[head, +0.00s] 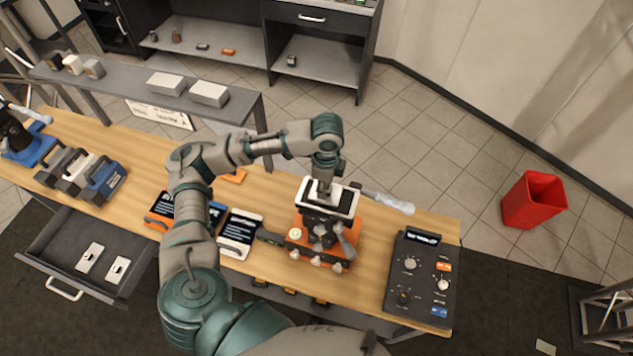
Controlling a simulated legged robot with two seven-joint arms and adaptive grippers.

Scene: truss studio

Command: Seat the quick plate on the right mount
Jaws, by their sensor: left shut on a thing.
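The right mount (314,243), a tripod-style head with an orange base, black joints and grey knobs, stands on the wooden bench right of centre. A grey pan handle with a pale grip reaches out to its right. At its top is a dark and white rectangular platform (347,204). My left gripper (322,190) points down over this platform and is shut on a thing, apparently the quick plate. The gripper hides much of it, so I cannot tell whether the plate touches the platform or where the two part. My right gripper is not in view.
A black control panel (423,279) lies right of the mount. Dark labelled cards (240,232) lie to its left. A blue-based mount (33,150) and several camera-like blocks (104,182) are at the far left. An open drawer (66,252) juts out at front left. A red bin (534,200) stands on the floor.

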